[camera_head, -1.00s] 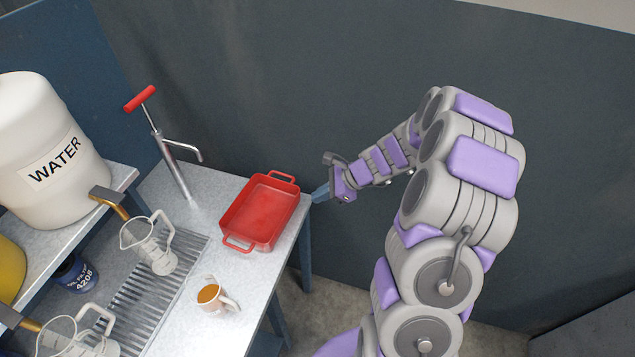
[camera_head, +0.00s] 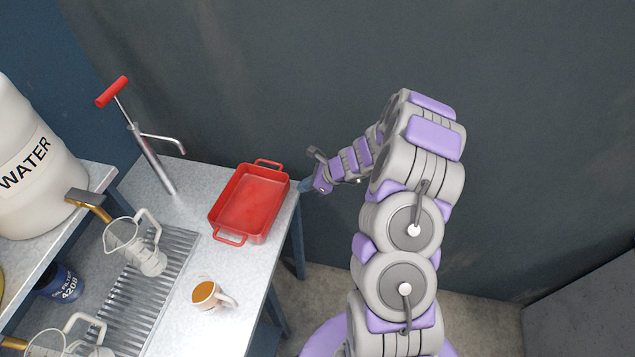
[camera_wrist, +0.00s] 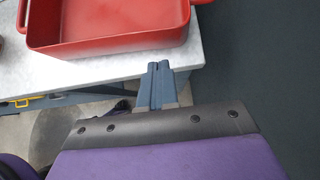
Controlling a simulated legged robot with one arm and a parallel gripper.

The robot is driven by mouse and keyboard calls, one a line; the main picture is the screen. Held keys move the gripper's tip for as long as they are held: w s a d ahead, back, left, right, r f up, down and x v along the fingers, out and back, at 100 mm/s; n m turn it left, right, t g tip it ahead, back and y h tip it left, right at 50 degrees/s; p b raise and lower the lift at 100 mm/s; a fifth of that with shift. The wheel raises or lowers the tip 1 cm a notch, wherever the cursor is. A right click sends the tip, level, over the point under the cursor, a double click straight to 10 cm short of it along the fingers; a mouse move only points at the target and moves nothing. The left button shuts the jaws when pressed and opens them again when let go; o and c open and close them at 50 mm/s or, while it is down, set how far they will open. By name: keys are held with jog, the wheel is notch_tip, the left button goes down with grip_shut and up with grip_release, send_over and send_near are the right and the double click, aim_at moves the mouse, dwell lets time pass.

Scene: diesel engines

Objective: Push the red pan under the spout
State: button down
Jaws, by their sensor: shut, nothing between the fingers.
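The red pan (camera_head: 250,204), a rectangular dish with a loop handle at each end, sits on the metal bench near its right edge. It also shows at the top of the wrist view (camera_wrist: 105,45). The spout (camera_head: 172,142) belongs to a hand pump with a red T-handle, standing left of the pan. The spout end is apart from the pan, to its upper left. My gripper (camera_head: 304,187) is just right of the pan, at the bench edge. In the wrist view its fingers (camera_wrist: 156,68) are together and empty, with a small gap to the pan.
A mug of brown liquid (camera_head: 204,293) stands in front of the pan. Glass jugs (camera_head: 135,243) stand at the grated drain (camera_head: 150,290). A white water barrel (camera_head: 30,165) is on the left shelf. The bench between pan and pump is clear. A dark wall (camera_head: 300,80) closes the back.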

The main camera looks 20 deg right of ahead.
aim_at(286, 185)
jog(key=shift+w+a+r, duration=0.1)
jog(key=shift+w+a, duration=0.4)
jog(key=shift+a, duration=0.2)
jog(key=shift+w+a+r, duration=0.1)
jog(key=shift+w+a, duration=0.4)
jog(key=shift+a, duration=0.15)
jog(key=shift+w, duration=0.1)
jog(key=shift+w+a, duration=0.15)
jog(key=shift+a, duration=0.2)
jog(key=w+a+p, duration=0.1)
jog(key=w+a, duration=0.1)
jog(key=a, duration=0.1)
jog(key=w+a+p, duration=0.1)
jog(key=w+a, duration=0.1)
jog(key=a, duration=0.1)
jog(key=w+a+p, duration=0.1)
jog(key=w+a, duration=0.1)
jog(key=a, duration=0.1)
jog(key=shift+w+a, duration=0.25)
jog(key=shift+w, duration=0.15)
jog(key=shift+s+d+f, duration=0.1)
jog(key=shift+d, duration=0.05)
